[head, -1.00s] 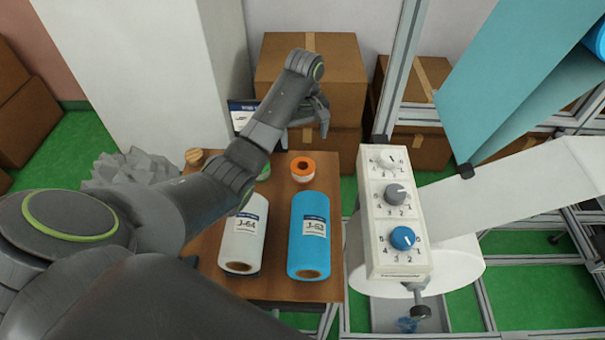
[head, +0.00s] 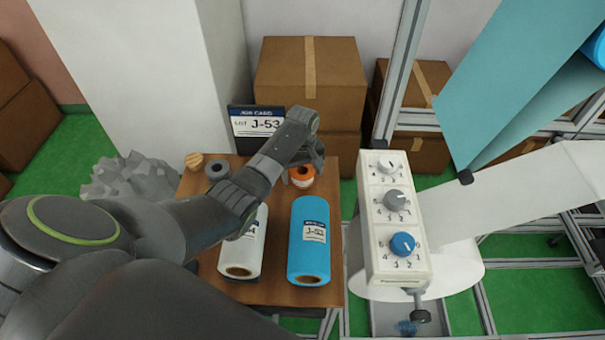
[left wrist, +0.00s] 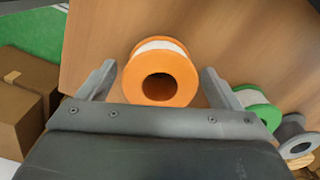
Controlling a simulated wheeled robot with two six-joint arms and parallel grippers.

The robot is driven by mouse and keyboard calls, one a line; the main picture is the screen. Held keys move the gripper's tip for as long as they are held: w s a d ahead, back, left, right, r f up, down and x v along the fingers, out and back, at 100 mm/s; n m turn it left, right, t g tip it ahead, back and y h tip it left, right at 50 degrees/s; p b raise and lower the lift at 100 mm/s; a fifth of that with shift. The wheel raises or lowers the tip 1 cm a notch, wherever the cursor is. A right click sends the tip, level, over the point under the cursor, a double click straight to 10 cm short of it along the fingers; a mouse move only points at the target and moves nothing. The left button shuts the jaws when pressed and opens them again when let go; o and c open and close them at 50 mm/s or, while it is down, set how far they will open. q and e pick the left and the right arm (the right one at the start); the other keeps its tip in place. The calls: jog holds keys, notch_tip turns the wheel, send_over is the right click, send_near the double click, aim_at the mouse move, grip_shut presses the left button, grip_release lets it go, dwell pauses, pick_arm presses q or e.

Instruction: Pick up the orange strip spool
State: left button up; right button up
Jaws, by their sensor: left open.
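The orange strip spool (head: 302,175) stands on the wooden table, toward its back right. In the left wrist view the orange spool (left wrist: 161,76) shows its dark centre hole and a white strip wound behind its orange front flange. My left gripper (head: 304,158) is over the spool and partly covers it in the head view. In the left wrist view my left gripper (left wrist: 158,80) is open, with one finger on each side of the spool and a gap visible to each. My right gripper is not in view.
A green spool (left wrist: 254,104) and a grey spool (head: 217,168) stand beside it on the table (head: 278,215). A white roll (head: 243,250) and a blue roll (head: 309,240) lie in front. A job card (head: 257,123) reads J-53. A dial box (head: 392,220) stands to the right.

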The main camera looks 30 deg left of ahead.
pick_arm(q)
jog(key=shift+f, duration=0.25)
jog(key=c, duration=1.1)
jog(key=shift+r, duration=0.1)
notch_tip(320, 180, up, 10)
